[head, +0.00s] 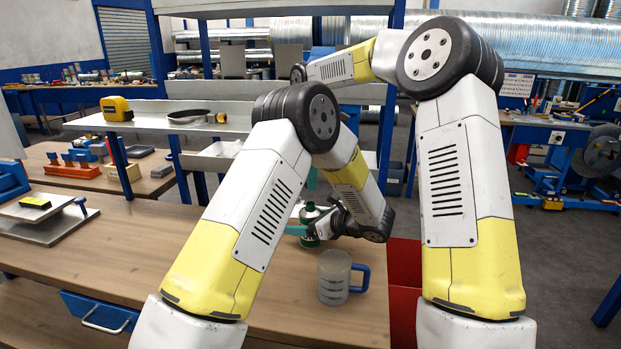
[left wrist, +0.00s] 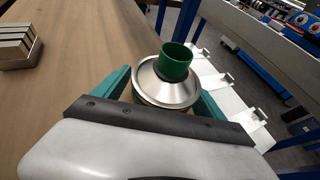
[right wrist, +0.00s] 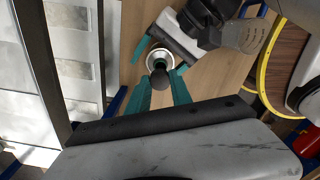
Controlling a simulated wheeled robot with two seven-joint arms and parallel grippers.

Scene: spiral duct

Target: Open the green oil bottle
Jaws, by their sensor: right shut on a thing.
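The oil bottle (head: 309,222) shows in part near the table's far edge in the head view. In the left wrist view it has a silver shoulder (left wrist: 150,88) and a hollow-looking green neck (left wrist: 175,62). My left gripper (head: 312,236) has its teal fingers on both sides of the bottle, against the shoulder's edge, and looks shut on it. In the right wrist view, my right gripper (right wrist: 160,88) is shut on a dark round cap (right wrist: 160,79), which lies in line with the bottle's top (right wrist: 159,57). The cap looks above the neck; the gap is unclear.
A grey translucent mug (head: 333,280) with a blue handle stands nearer on the table (head: 170,265). A red bin (head: 404,270) is to the right. A raised shelf (head: 215,122) holds a yellow tape measure (head: 116,108). The table's left middle is clear.

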